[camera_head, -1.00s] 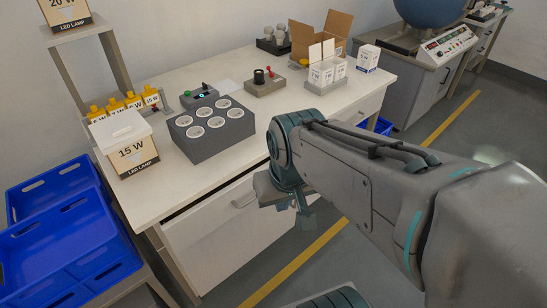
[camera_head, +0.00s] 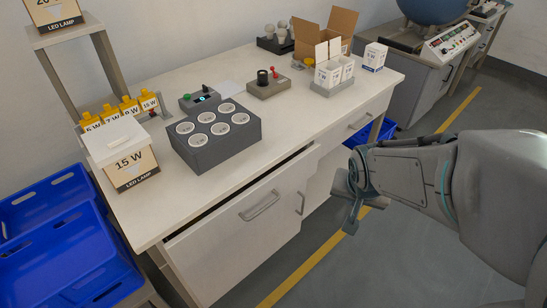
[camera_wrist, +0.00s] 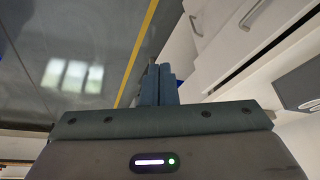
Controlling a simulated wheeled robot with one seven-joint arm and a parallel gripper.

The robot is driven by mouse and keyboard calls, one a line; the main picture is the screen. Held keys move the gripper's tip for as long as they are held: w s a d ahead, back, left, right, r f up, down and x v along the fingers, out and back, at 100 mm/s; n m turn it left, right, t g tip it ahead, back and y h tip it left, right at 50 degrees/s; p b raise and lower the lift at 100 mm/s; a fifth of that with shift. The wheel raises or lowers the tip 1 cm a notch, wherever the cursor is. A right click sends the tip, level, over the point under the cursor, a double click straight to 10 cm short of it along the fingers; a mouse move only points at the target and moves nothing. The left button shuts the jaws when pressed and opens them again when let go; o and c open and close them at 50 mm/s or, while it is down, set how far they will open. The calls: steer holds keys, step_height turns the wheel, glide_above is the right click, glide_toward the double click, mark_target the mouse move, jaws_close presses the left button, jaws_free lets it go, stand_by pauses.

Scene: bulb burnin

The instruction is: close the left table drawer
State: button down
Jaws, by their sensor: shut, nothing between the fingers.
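The left table drawer (camera_head: 240,235) has a white front with a bar handle (camera_head: 260,206). A dark gap shows along its top under the tabletop, so it stands partly open. In the wrist view the drawer front (camera_wrist: 220,22) and its handle (camera_wrist: 252,12) are at the upper right. My gripper (camera_head: 350,226) is in front of the table, to the right of the drawer and apart from it. Its fingers (camera_wrist: 159,84) are together with nothing between them, and lie to the left of the drawer front in the wrist view.
The white table (camera_head: 290,128) carries a grey socket block (camera_head: 215,140), a 15 W lamp box (camera_head: 125,155) and small cartons (camera_head: 334,70). Blue crates (camera_head: 65,235) stand at left. Another drawer (camera_head: 355,125) is at right.

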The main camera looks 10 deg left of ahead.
steer(key=w+a+f+m+t+y+b, duration=0.1)
steer(key=w+a+f+m+y+b, duration=0.15)
steer(key=w+a+f, duration=0.4)
steer(key=m+y, duration=0.3)
steer(key=y, duration=0.2)
glide_toward(254, 205)
steer(key=shift+t, duration=0.3)
steer(key=b+x, duration=0.3)
steer(key=x, duration=0.2)
steer(key=shift+a+f, duration=0.2)
steer(key=shift+f, duration=0.15)
